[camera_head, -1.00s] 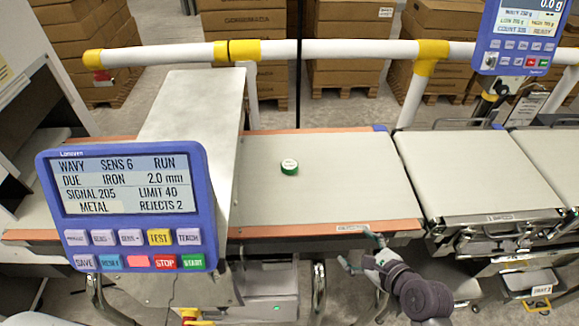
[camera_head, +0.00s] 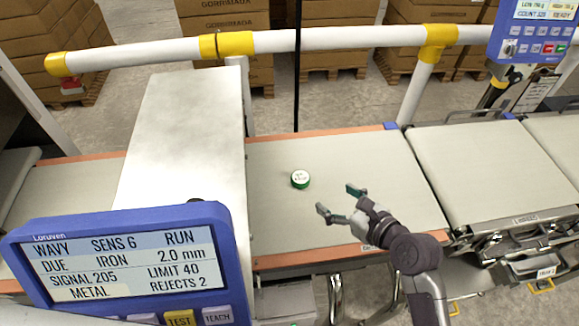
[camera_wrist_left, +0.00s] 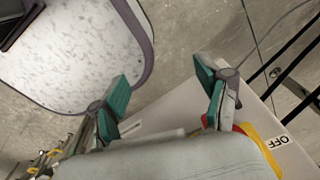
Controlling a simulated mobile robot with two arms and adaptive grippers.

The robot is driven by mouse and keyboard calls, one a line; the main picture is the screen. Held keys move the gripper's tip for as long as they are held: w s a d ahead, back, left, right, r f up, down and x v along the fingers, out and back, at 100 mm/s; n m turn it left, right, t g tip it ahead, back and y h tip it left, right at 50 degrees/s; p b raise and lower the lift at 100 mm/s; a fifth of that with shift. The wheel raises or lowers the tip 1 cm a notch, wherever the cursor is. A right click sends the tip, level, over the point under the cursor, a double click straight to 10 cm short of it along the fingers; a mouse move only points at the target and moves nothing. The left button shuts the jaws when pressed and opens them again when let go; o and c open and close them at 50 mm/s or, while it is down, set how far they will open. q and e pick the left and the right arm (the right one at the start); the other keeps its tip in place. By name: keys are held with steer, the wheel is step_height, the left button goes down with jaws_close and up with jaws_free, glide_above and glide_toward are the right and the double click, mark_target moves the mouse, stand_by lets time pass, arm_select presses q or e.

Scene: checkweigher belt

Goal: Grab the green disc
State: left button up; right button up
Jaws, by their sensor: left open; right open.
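The green disc (camera_head: 300,179) lies flat on the belt in the head view, with a pale label on its top. My right gripper (camera_head: 337,199) is above the belt, to the right of the disc and a little nearer to me. Its jaws are open and empty, and the fingers are apart from the disc. My left gripper (camera_wrist_left: 164,98) shows in the left wrist view with its green-padded fingers spread and nothing between them. The disc does not show in the left wrist view.
A blue control panel (camera_head: 127,265) stands at the front left. A metal hood (camera_head: 185,140) covers the belt left of the disc. A white and yellow rail (camera_head: 340,45) runs behind. The belt around the disc (camera_head: 275,215) is clear. Another belt section (camera_head: 490,170) lies to the right.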

mark_target(302, 178)
steer(key=x, duration=0.2)
steer(key=shift+w+a, duration=0.15)
steer(key=shift+a, duration=0.05)
steer(key=x, duration=0.4)
steer(key=shift+w+a+f, duration=0.2)
steer(key=shift+w+f, duration=0.05)
steer(key=shift+f, duration=0.05)
steer(key=shift+w+a+f, duration=0.15)
steer(key=shift+w+a, duration=0.25)
steer(key=x, duration=0.3)
steer(key=shift+a+f, duration=0.1)
steer(key=shift+a, duration=0.25)
steer(key=shift+w+a+f, duration=0.2)
steer(key=shift+w, duration=0.1)
arm_select(q)
steer(key=shift+s+d+r, duration=0.35)
steer(key=shift+s+d, duration=0.1)
steer(key=shift+s, duration=0.05)
steer(key=shift+s, duration=0.1)
arm_select(e)
steer(key=shift+c, duration=0.4)
